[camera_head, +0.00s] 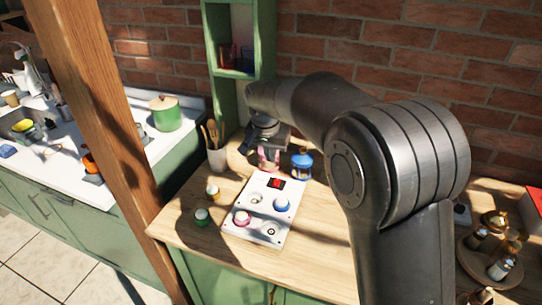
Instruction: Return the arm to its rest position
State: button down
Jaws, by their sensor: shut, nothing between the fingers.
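My dark grey arm (395,160) rises from the lower right, bends at a large joint and reaches left over the wooden table (330,265). My gripper (266,146) points down at its far end, near the back of the table, and is shut and empty. A pink object (268,160) shows just below it; I cannot tell whether they touch. A blue lantern-like object (301,165) stands close to its right.
A utensil pot (217,159) stands left of my gripper, beside a green shelf (225,100). Two small jars (202,216) stand left of the panel. A round tray (475,270) with several jars is at right. A wooden post (100,100) rises at left; a brick wall is behind.

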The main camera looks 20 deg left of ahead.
jog(key=s+d+r, duration=0.3)
jog(key=d+r, duration=0.1)
jog(key=d, duration=0.4)
jog(key=s+d+r+t, duration=0.1)
jog(key=s+d+r, duration=0.15)
jog(key=d, duration=0.55)
jog(key=s+d+r, duration=0.3)
jog(key=d+r, duration=0.1)
jog(key=d, duration=0.4)
jog(key=s+d+f+t, duration=0.2)
jog(key=s+d+f, duration=0.1)
jog(key=s+d, duration=1.1)
jog(key=s, duration=0.4)
jog(key=shift+d, duration=0.25)
